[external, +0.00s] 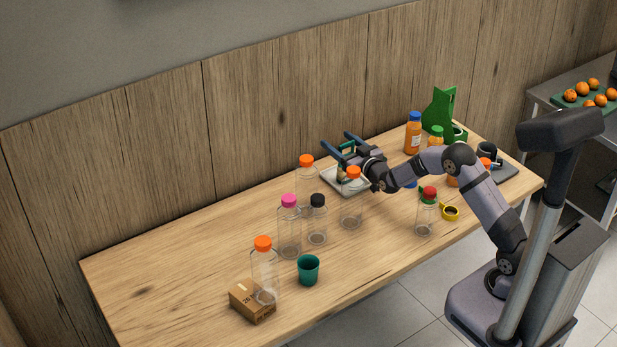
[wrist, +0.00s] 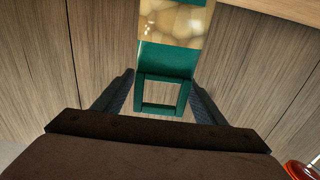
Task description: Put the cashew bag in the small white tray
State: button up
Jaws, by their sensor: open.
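The cashew bag (wrist: 168,58) is teal with a clear window showing pale cashews. In the wrist view it lies straight ahead, with a teal frame-like part between my fingers. In the external view the bag (external: 347,147) shows partly between my fingers, above or in the small white tray (external: 331,182). My arm hides much of it, so I cannot tell whether it rests on the tray floor. My gripper (external: 337,140) is open, its two fingers apart on either side of the bag. It also shows in the wrist view (wrist: 163,85).
Clear bottles crowd close to the tray, including an orange-capped bottle (external: 306,175) and another in front (external: 352,212). The table's left end is mostly clear beyond a cardboard box (external: 251,303).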

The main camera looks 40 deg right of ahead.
jog(key=s, duration=0.5)
jog(key=shift+s+r+b, duration=0.1)
jog(key=shift+r+b, duration=0.2)
jog(key=shift+r, duration=0.1)
notch_tip(320, 180, up, 6)
jog(key=shift+r, duration=0.25)
